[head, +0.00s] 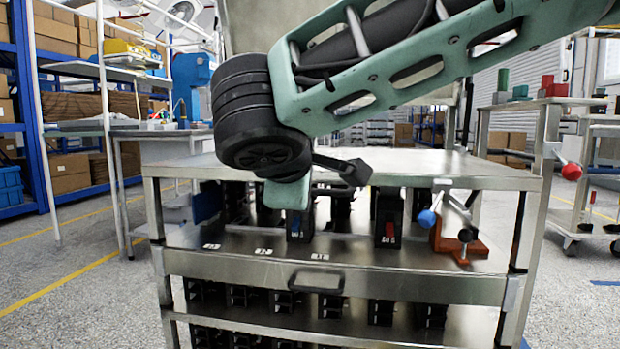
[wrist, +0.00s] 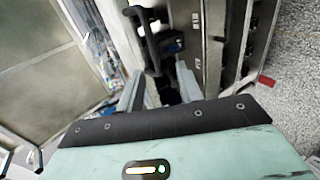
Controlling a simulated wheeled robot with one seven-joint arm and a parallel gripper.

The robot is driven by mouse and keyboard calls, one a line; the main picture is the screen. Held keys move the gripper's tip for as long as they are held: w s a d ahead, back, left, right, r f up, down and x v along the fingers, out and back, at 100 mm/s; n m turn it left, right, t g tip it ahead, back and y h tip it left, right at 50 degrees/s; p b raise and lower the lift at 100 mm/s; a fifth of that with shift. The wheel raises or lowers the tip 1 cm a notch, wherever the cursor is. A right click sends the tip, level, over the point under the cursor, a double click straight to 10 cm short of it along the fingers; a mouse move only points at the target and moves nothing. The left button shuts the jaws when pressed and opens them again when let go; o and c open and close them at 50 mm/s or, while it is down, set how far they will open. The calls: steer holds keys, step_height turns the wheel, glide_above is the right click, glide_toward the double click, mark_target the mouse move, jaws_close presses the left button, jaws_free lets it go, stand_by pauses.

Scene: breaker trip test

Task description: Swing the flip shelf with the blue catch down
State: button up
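A blue ball knob (head: 427,218) sits on a metal bracket at the right end of the steel cart (head: 440,168), below its top; it may be the blue catch. An upright steel panel (head: 247,25) stands behind my arm, partly hidden, and a large panel also fills the left of the wrist view (wrist: 40,55). I cannot tell which panel is the flip shelf. My gripper (wrist: 160,82) has its two fingers apart, with a dark gap and no clear held object between them. In the head view my wrist hangs over the cart's front left, and the fingertips are hidden.
Black breakers, one with a blue switch (head: 294,222) and one with a red switch (head: 390,230), stand on the cart's middle shelf. A reddish-brown stand (head: 460,243) is at its right. A red knob (head: 571,171) marks the right-hand cart. The floor at left front is clear.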

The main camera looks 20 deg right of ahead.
steer(key=p+v, duration=0.1)
steer(key=v, duration=0.4)
steer(key=shift+s+a, duration=0.1)
steer(key=shift+s, duration=0.05)
stand_by(0.8)
steer(key=s+a+f+m+g+y+p, duration=0.25)
steer(key=s+f+g+y+p, duration=0.65)
steer(key=s+f, duration=0.9)
step_height(320, 180, up, 38)
steer(key=m+g+h+p, duration=0.1)
steer(key=p, duration=3.5)
steer(key=shift+s+f, duration=0.2)
steer(key=shift+s, duration=0.05)
